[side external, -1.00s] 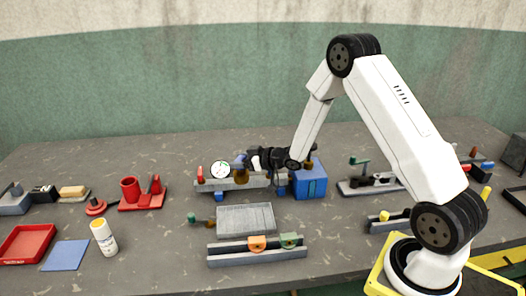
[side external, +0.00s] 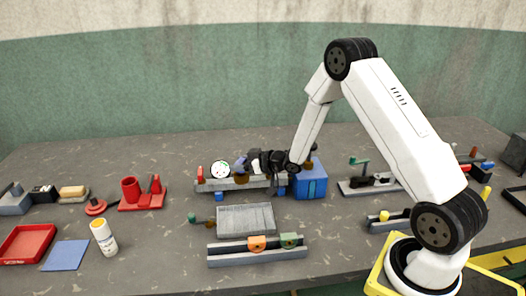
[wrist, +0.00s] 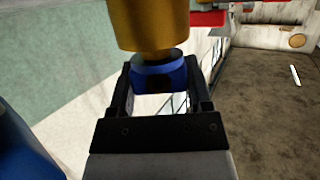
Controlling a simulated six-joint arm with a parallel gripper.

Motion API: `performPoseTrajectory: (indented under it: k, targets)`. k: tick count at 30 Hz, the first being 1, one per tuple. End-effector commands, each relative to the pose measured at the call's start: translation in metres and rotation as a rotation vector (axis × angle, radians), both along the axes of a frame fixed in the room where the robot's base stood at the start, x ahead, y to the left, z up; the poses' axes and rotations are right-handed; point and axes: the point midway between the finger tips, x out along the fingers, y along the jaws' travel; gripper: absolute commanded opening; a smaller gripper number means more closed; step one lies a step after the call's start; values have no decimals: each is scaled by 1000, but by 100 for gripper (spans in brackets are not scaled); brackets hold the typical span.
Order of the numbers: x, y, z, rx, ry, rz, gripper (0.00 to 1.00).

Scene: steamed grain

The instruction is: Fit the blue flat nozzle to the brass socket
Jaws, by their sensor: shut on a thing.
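The blue flat nozzle (wrist: 158,74) sits between the two dark fingers of my gripper (wrist: 160,88) in the wrist view, and the gripper is shut on it. The brass socket (wrist: 148,22) is directly against the nozzle's far end in that view. I cannot tell whether the nozzle is seated in it or only touching. In the side view my gripper (side external: 247,161) reaches left above the grey fixture, with a small patch of the blue nozzle (side external: 239,160) at its tip. Brass (side external: 241,179) shows just below it.
A white dial gauge (side external: 221,169) stands close left of my gripper on the grey fixture (side external: 212,187). A blue box (side external: 311,181) stands close on the right. A grey ribbed block (side external: 246,219) and a rail (side external: 225,256) lie in front.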

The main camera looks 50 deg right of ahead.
Motion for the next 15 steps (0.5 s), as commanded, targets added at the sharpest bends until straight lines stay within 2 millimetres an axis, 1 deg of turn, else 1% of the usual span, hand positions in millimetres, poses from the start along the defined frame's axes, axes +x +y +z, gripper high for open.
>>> performPoseTrajectory:
  k: [15]
  targets:
    - [0,0,-5,0,-1,0,5]
